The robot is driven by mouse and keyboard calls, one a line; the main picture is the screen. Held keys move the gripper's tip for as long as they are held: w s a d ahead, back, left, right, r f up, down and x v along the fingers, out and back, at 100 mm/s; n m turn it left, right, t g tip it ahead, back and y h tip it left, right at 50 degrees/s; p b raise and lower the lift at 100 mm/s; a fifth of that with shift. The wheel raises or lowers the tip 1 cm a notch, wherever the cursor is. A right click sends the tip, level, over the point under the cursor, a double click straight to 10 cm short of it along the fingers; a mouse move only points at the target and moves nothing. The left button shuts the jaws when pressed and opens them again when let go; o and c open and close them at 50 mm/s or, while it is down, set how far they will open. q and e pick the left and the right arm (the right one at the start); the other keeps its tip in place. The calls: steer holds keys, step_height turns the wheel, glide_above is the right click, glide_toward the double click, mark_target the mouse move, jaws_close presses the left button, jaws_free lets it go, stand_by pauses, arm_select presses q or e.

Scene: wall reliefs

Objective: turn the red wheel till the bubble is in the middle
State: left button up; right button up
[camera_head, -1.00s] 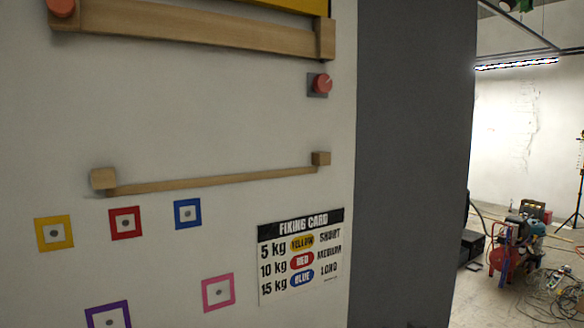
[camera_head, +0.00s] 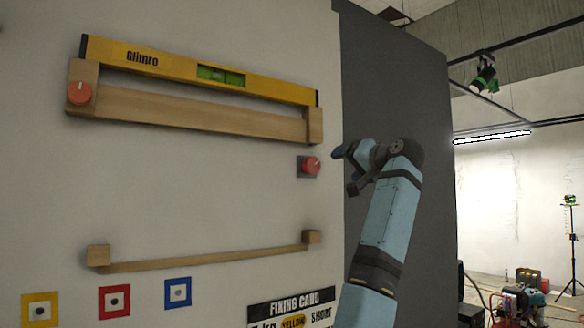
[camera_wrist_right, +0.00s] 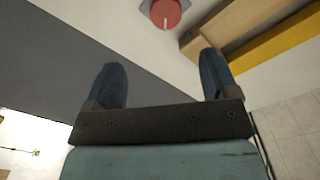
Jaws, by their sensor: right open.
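A red wheel (camera_head: 311,165) with a pale mark sits on a grey plate on the wall, below the right end of a wooden ledge. It also shows at the top of the right wrist view (camera_wrist_right: 165,13). A yellow spirit level (camera_head: 150,60) rests along the ledge, with a green vial (camera_head: 220,75); the bubble's exact place is too small to tell. A second red knob (camera_head: 80,93) is at the ledge's left end. My right gripper (camera_head: 346,170) is open and empty, just right of the wheel and apart from it. My left gripper is out of view.
The wooden ledge (camera_head: 200,112) juts from the wall above the wheel. A thin wooden rail (camera_head: 200,260) runs below. Coloured squares and a fixing card (camera_head: 290,308) are lower on the wall. A dark grey panel (camera_head: 395,100) lies to the right.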

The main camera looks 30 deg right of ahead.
mark_target(315, 165)
steer(key=w+p, duration=0.1)
steer(key=w, duration=0.3)
steer(key=w+p, duration=0.2)
steer(key=w, duration=0.2)
steer(key=w+a+r+p, duration=0.1)
steer(key=w+p, duration=0.1)
steer(key=w, duration=0.2)
steer(key=shift+w+r, duration=0.1)
steer(key=shift+w, duration=0.1)
steer(key=shift+w+a+p, duration=0.1)
steer(key=shift+w+p, duration=0.2)
steer(key=shift+w, duration=0.3)
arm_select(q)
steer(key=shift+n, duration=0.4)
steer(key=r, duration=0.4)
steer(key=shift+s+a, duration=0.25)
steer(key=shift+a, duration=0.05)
arm_select(e)
steer(key=shift+c, duration=0.8)
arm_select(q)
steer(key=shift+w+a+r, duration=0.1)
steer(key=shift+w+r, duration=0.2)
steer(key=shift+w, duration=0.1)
arm_select(e)
steer(key=c, duration=0.8)
